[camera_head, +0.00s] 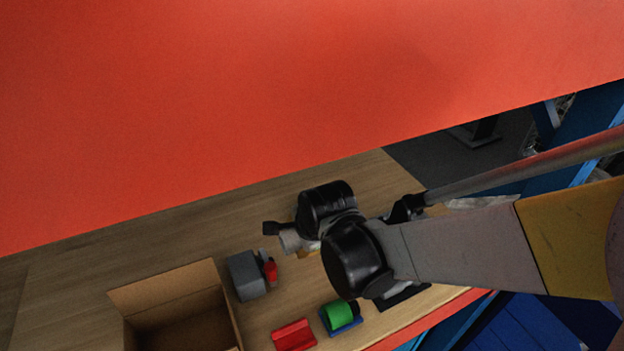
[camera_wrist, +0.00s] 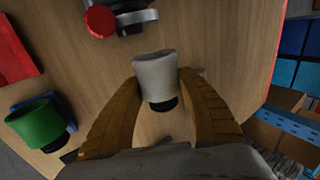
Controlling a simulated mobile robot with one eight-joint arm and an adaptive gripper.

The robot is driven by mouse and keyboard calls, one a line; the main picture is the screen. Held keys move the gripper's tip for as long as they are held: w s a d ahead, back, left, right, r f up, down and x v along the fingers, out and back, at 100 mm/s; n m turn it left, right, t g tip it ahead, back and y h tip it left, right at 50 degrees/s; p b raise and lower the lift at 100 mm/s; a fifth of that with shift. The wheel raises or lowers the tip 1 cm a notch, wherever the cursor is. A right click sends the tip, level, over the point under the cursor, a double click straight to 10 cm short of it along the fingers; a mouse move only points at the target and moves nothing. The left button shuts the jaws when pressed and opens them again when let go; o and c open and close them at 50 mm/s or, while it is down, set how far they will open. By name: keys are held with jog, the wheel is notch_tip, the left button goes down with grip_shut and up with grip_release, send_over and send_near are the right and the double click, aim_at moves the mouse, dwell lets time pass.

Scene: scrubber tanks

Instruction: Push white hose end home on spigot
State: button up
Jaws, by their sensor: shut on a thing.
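The white hose end (camera_wrist: 155,72) is a short pale sleeve with a dark lower part, seen in the wrist view. My gripper (camera_wrist: 158,84) has its two tan fingers on either side of it and is shut on it. Beyond it, at the top of the wrist view, is a dark and grey ringed fitting (camera_wrist: 136,18), likely the spigot, with a red knob (camera_wrist: 100,20) to its left. A small gap of bare wood shows between the hose end and the fitting. In the head view my arm mostly hides the gripper and the hose end.
A grey block with a red part (camera_head: 247,276) stands left of my wrist. An open cardboard box (camera_head: 165,286) is at lower left. A red block (camera_head: 294,335) and a green cylinder on a blue base (camera_head: 340,315) lie near the front edge. A large orange-red surface (camera_head: 250,100) fills the upper head view.

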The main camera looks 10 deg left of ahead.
jog(key=shift+s+d+f+b, duration=0.1)
jog(key=shift+s+f+b, duration=0.05)
jog(key=shift+f+b, duration=0.3)
notch_tip(320, 180, down, 5)
jog(key=b, duration=0.3)
jog(key=shift+f+b, duration=0.15)
jog(key=shift+b, duration=0.25)
jog(key=shift+s+a+r, duration=0.2)
jog(key=shift+s+a, duration=0.1)
jog(key=shift+a, duration=0.35)
jog(key=shift+s+a, duration=0.15)
jog(key=shift+a, duration=0.15)
jog(key=shift+s+a+b, duration=0.15)
jog(key=shift+s+a, duration=0.35)
jog(key=shift+a, duration=0.3)
jog(key=shift+s+a+b, duration=0.15)
jog(key=shift+s+a, duration=0.3)
jog(key=shift+a, duration=0.3)
dwell(1.5)
jog(key=o, duration=1.4)
jog(key=shift+r, duration=0.1)
